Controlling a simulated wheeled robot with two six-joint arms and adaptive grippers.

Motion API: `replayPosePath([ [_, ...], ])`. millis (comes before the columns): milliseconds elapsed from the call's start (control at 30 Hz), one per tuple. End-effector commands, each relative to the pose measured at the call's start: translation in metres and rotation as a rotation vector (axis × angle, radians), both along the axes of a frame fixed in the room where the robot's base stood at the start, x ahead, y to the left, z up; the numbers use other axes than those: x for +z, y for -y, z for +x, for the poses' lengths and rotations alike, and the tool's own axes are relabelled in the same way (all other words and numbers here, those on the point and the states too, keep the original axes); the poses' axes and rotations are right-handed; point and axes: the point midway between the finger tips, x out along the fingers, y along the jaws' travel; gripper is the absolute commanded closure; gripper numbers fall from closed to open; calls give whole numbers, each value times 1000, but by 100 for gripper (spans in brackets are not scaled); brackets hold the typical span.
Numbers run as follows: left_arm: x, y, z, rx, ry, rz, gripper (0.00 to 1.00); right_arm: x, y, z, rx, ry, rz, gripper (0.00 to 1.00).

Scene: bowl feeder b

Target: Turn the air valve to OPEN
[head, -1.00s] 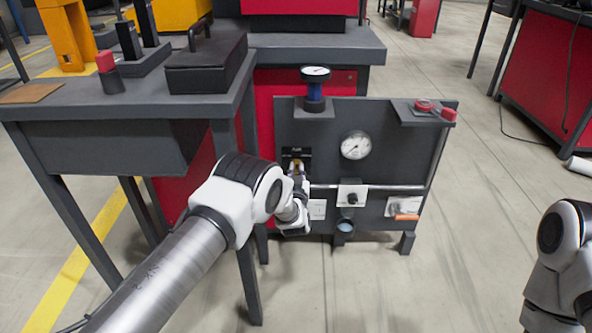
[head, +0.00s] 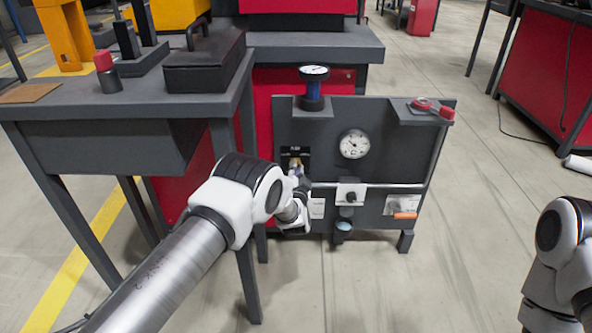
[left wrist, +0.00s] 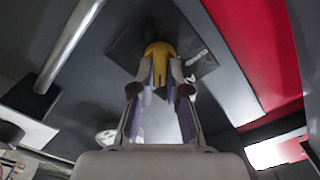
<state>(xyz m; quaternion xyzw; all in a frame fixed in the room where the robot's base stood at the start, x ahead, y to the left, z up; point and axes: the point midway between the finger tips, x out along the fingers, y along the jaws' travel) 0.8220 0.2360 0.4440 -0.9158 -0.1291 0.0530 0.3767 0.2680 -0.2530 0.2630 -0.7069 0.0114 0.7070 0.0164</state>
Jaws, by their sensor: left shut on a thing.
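The air valve's yellow handle (left wrist: 157,50) shows in the left wrist view, in front of a black label plate (left wrist: 200,65) with white lettering too small to read. My left gripper (left wrist: 160,88) is shut on the handle, one finger on each side of it. In the head view my left gripper (head: 297,172) is at the left side of the dark grey panel (head: 390,165), and it mostly hides the valve. The handle's exact angle against the label marks cannot be told. My right arm shows at the right edge; its gripper is out of view.
A grey table (head: 120,105) stands close on the left.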

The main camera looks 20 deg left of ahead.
Motion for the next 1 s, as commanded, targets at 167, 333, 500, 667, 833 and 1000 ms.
replayPosePath([
  [167, -1, 1, 0, -1, -8, 20, 100, 0, 0, 0, 0, 0, 0, 100],
  [333, -2, 1, -1, -1, -9, 21, 100, 0, 0, 0, 0, 0, 0, 100],
  [500, -2, 1, -1, -1, -9, 21, 100, 0, 0, 0, 0, 0, 0, 100],
  [667, -1, 0, 0, -1, -8, 21, 60, 0, 0, 0, 0, 0, 0, 100],
  [833, -1, 0, 0, 0, -7, 20, 60, 0, 0, 0, 0, 0, 0, 100],
  [1000, -1, 4, -10, -1, -9, 19, 60, 0, 0, 0, 0, 0, 0, 100],
])
